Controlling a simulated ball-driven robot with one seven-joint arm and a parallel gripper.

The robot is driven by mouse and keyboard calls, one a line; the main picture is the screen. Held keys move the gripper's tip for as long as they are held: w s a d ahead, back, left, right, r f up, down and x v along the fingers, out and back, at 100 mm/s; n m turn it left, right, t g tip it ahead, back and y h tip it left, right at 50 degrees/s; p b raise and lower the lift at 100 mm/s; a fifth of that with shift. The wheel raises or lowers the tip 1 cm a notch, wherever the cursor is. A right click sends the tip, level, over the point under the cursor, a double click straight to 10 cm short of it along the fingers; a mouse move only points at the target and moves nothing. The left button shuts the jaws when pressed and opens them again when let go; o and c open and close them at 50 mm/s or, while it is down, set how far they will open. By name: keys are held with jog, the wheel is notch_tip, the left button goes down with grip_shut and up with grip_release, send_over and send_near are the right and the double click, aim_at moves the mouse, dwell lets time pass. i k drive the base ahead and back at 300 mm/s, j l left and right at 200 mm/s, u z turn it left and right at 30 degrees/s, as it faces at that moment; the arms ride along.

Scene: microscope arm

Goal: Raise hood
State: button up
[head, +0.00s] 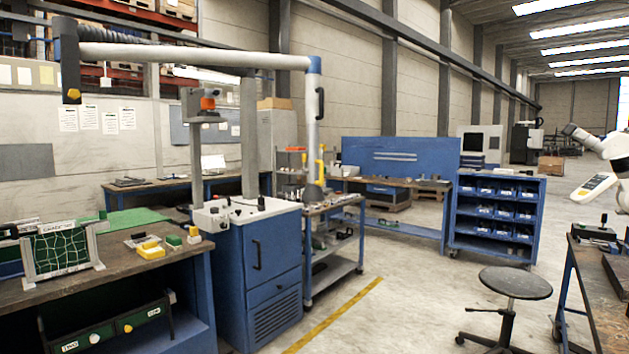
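An extraction arm with a long white tube (190,55) reaches from the upper left to an elbow above the blue cabinet, in the head view. A pale vertical tube (312,120) hangs from that elbow, with a black handle on its side. The tube's lower end, which looks like the hood (314,190), is low, just above or at the cart top. Its exact gap to the cart is too small to tell. A yellow part shows beside it. No gripper of mine is clearly seen, and nothing is seen touching the hood.
A blue cabinet (258,275) and a blue-framed cart (340,250) stand under the tube. A workbench (120,270) is at left, a round stool (514,283) at front right. A white jointed device (597,143) enters at the right edge. The middle floor is open.

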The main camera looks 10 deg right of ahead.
aim_at(313, 191)
jog(key=i+l+u, duration=0.1)
jog(key=i, duration=0.4)
jog(key=i+l+u, duration=0.15)
jog(key=i, duration=0.35)
jog(key=i+l+u, duration=0.1)
jog(key=i+l, duration=0.3)
jog(key=i, duration=0.05)
